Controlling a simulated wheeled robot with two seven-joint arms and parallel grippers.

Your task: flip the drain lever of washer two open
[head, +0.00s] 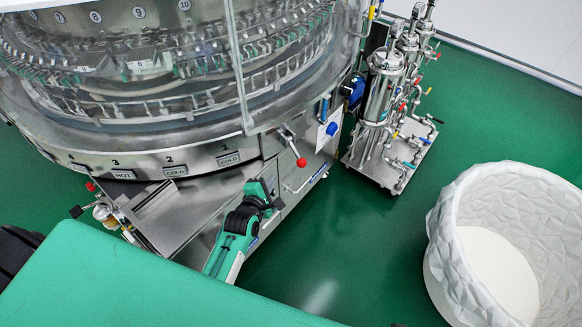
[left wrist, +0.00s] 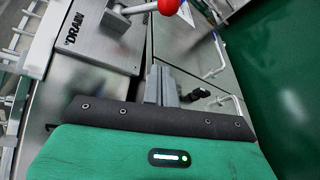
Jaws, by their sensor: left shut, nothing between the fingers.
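A drain lever (head: 290,146) with a red ball knob sticks out from the washer's lower front, its knob pointing down and to the right. In the left wrist view the red knob (left wrist: 169,6) is at the top edge, on a metal rod beside a steel plate (left wrist: 95,38) marked DRAIN. My left gripper (head: 270,197) is below and left of the lever, by the steel cabinet front, apart from the knob. Its fingers (left wrist: 162,80) are shut and empty. My right gripper is not in view.
The round steel washer (head: 215,158) carries labels 1, 2 and 3, with COLD and HOT plates. A steel pipe skid (head: 385,100) stands right of it. A white basket (head: 445,215) is at the lower right. Green floor (head: 345,240) lies open between them.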

